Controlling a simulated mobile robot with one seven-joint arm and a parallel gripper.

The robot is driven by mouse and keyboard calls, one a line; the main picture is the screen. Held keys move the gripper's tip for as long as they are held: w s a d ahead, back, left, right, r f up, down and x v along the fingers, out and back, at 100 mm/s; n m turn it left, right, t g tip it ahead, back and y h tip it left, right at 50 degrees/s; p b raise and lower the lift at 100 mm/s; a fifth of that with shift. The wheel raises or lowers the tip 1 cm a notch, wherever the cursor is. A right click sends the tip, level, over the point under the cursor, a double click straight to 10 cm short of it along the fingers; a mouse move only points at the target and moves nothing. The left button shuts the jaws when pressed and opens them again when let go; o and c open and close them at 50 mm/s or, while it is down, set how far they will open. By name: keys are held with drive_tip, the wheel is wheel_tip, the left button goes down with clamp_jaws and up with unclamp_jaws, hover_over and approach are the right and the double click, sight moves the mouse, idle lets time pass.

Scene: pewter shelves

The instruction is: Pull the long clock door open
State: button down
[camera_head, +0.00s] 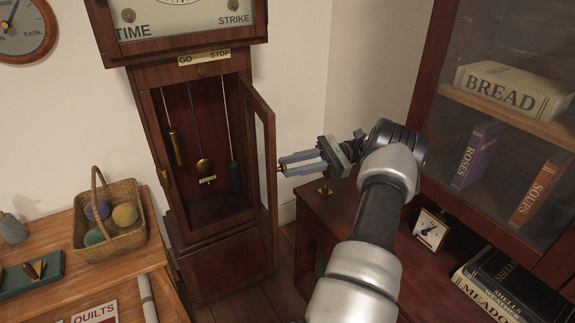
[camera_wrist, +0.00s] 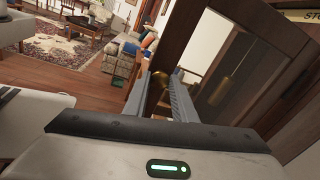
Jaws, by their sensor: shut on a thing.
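The long clock (camera_head: 205,258) stands upright against the wall. Its long door (camera_head: 271,180), a dark wooden frame with a glass pane, is swung well out from the case on its right side. Through the opening, weights and a pendulum (camera_head: 203,166) show. My gripper (camera_head: 281,166) comes in from the right, at the door's outer face. In the wrist view, its two fingers are shut on a round brass knob (camera_wrist: 186,76) by the door's wooden frame.
A low red-brown cabinet (camera_head: 312,216) stands right of the clock, under my arm. A glass-fronted bookcase (camera_head: 425,80) rises behind it. Left of the clock, a wooden table (camera_head: 120,262) holds a wicker basket (camera_head: 128,190). A narrow strip of floor lies before the clock.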

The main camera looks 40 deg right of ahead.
idle(0.4)
drive_tip(key=c, duration=1.5)
unclamp_jaws()
drive_tip(key=shift+o, duration=0.2)
drive_tip(key=shift+r, duration=0.1)
wheel_tip(320, 180, up, 10)
drive_tip(key=p, duration=0.2)
drive_tip(key=shift+p, duration=0.3)
